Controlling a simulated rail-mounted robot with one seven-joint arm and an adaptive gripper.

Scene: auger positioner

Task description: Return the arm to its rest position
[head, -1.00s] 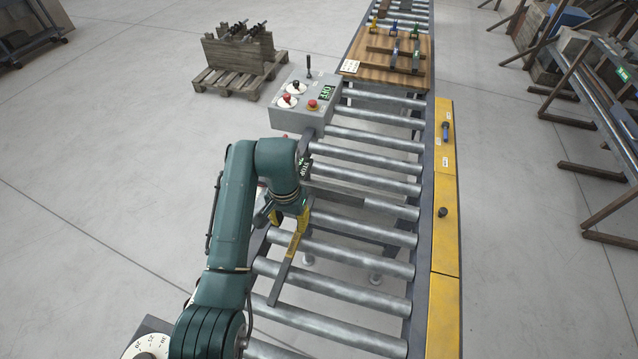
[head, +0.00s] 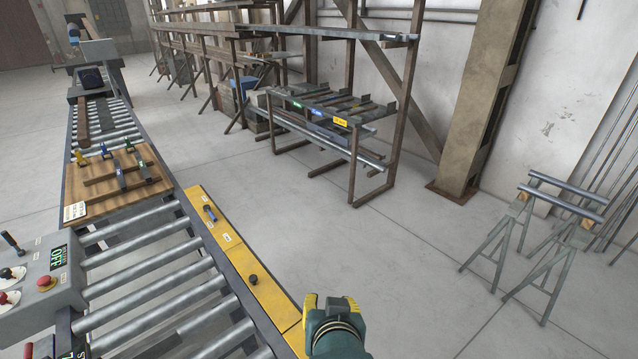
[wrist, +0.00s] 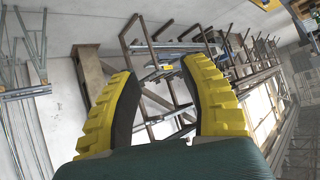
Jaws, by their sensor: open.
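My gripper (wrist: 160,95) fills the lower part of the wrist view. Its two yellow ribbed fingers with dark pads stand wide apart, and nothing is between them. In the head view my gripper (head: 318,312) shows at the bottom, just right of the yellow side panel of the conveyor.
The roller conveyor (head: 160,262) runs along the left, with a grey control box (head: 45,278) and a wooden board (head: 95,200) with clamps. A steel rack (head: 320,105), a column (head: 490,90) and sawhorses (head: 545,235) stand right. The floor between is clear.

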